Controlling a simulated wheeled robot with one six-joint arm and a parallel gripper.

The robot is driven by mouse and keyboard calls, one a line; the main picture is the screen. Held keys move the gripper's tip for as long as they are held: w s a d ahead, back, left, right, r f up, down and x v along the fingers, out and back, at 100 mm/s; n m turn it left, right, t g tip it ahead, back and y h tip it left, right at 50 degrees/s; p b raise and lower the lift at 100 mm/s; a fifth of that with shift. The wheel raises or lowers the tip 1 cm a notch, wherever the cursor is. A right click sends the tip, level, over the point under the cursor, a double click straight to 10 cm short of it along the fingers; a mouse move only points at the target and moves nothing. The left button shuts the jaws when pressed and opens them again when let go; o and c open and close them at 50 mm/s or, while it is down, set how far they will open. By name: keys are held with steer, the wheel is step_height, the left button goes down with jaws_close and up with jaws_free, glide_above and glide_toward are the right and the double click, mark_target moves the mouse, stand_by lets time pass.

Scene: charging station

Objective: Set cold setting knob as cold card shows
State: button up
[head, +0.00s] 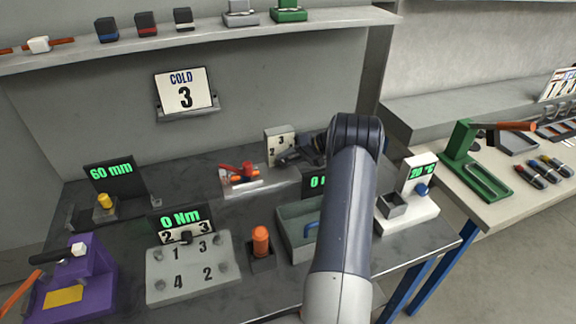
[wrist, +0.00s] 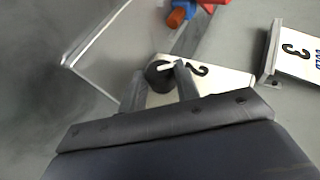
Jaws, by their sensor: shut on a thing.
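The cold card (head: 184,89) stands on a small ledge on the back wall and reads COLD 3. It also shows at the right of the wrist view (wrist: 299,54), turned. The white dial panel (head: 278,141) stands at the back of the bench with a 3 and a 2 visible. My gripper (wrist: 160,86) is at this panel, its fingers on either side of the black cold setting knob (wrist: 158,76) and shut on it. The knob's white pointer mark points roughly towards the 2 beside it. In the head view my gripper (head: 298,153) hides the knob.
A tray with a red and orange tool (head: 240,172) is just left of the panel. A clear plate (wrist: 108,48) is close to the fingers in the wrist view. A green bin (head: 290,236) and an orange-topped button (head: 260,240) stand in front.

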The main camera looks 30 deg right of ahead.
steer(key=shift+y+b, duration=0.4)
steer(key=o, duration=1)
steer(key=shift+c, duration=0.2)
steer(key=shift+d, duration=0.1)
steer(key=b+v, duration=0.1)
steer(key=v, duration=0.9)
steer(key=shift+s+d, duration=0.15)
steer(key=shift+s, duration=0.3)
